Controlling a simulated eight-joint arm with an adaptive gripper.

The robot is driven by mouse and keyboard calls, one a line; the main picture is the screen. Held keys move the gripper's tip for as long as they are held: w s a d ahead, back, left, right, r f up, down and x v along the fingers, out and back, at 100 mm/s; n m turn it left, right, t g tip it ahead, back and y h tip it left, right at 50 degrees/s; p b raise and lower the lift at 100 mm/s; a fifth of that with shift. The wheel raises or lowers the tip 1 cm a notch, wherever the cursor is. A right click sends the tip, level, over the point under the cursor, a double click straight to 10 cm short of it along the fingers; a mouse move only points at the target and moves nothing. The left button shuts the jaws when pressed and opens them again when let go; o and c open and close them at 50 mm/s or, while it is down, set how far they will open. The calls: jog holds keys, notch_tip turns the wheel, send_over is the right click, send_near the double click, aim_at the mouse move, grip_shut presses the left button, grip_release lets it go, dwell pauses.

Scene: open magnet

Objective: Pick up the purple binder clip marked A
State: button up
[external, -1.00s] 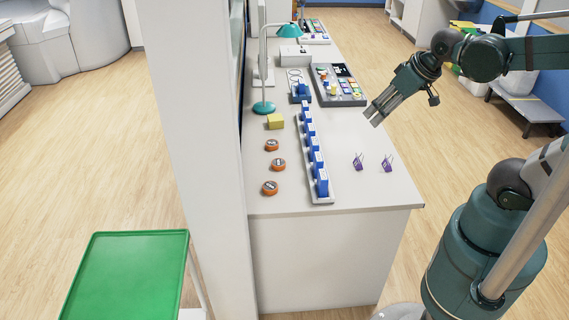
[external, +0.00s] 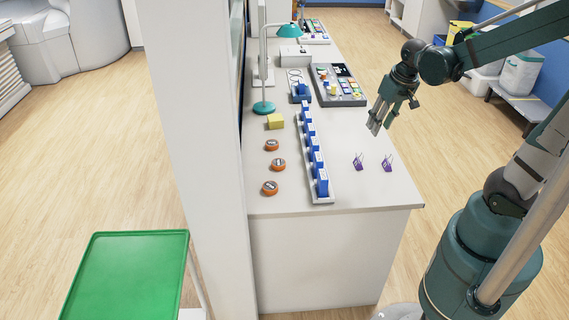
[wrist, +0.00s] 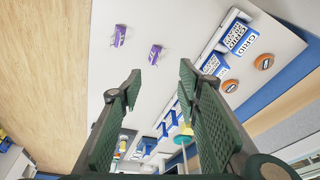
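Two purple binder clips stand apart on the white counter near its front right: a left clip (external: 358,163) and a right clip (external: 387,164). In the wrist view, the left clip (wrist: 154,54) is nearer the blue boxes, and the right clip (wrist: 119,36) is nearer the counter edge. The markings on both are too small to read, so I cannot tell which is A. My gripper (external: 374,127) is above the counter, behind the clips in the external view. In the wrist view its fingers (wrist: 158,84) are spread wide with nothing between them.
A row of blue boxes (external: 316,160) in a white tray runs left of the clips. Orange round items (external: 278,165), a yellow block (external: 275,121) and a teal lamp (external: 264,107) are farther left. A grey organiser (external: 345,98) stands behind. The counter around the clips is clear.

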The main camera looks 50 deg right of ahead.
aim_at(390, 155)
jog(key=d+f+m+g, duration=0.1)
jog(key=d+f, duration=0.2)
jog(key=f, duration=0.1)
jog(key=s+d+f+m+g+b, duration=0.1)
jog(key=d+f, duration=0.3)
jog(key=f, duration=0.1)
jog(key=d+f+m+y+b, duration=0.1)
jog(key=d+f, duration=0.3)
jog(key=f, duration=0.1)
jog(key=shift+s+d+m+g, duration=0.1)
jog(key=shift+s+m+g, duration=0.2)
jog(key=shift+g, duration=0.1)
jog(key=shift+s+d+f, duration=0.15)
jog(key=shift+d+f, duration=0.15)
jog(key=shift+f, duration=0.2)
jog(key=shift+f+b, duration=0.55)
jog(key=shift+f, duration=0.7)
jog(key=shift+f, duration=0.15)
jog(key=shift+w+a+f+b, duration=0.1)
jog(key=shift+f+b, duration=0.35)
jog(key=shift+f, duration=0.8)
jog(key=shift+w+a+f+b, duration=0.1)
jog(key=shift+f+b, duration=0.35)
jog(key=shift+f, duration=0.75)
jog(key=shift+c, duration=0.4)
jog(key=c, duration=0.9)
